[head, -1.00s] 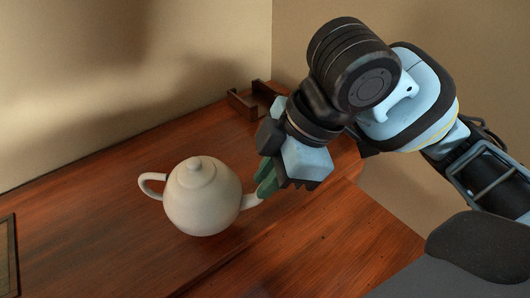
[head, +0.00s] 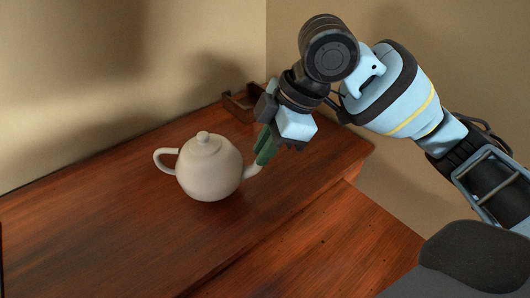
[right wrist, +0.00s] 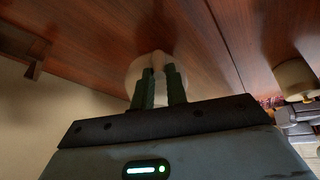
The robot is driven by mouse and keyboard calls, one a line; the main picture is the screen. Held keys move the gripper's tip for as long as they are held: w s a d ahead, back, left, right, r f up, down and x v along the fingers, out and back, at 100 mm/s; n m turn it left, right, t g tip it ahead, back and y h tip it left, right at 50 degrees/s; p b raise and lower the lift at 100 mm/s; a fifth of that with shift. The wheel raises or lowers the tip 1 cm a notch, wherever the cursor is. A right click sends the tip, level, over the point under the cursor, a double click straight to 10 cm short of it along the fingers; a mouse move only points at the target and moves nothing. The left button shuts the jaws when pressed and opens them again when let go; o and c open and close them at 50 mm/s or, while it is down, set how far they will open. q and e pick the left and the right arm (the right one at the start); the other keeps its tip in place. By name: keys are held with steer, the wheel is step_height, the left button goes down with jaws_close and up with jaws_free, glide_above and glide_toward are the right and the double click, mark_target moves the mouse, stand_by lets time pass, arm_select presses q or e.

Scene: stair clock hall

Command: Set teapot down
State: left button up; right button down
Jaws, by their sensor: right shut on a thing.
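A cream teapot (head: 208,172) with a round lid knob is upright at the wooden cabinet top (head: 90,225), its handle to the left and its spout to the right. My right gripper (head: 265,146) is shut on the spout with its green fingers. Whether the base touches the wood or hangs just above it, I cannot tell. In the right wrist view the teapot (right wrist: 143,70) shows pale behind the two fingers, which hide part of it. My left gripper is not in view.
A small wooden holder (head: 236,107) stands near the wall behind my right gripper. The wood to the left and front of the teapot is clear. The top's right edge (head: 371,152) drops to a lower wooden surface (head: 325,245).

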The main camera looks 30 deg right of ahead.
steer(key=shift+f, duration=0.7)
steer(key=c, duration=1.4)
jaws_free()
steer(key=shift+f, duration=0.1)
steer(key=p+v, duration=0.2)
steer(key=v, duration=1)
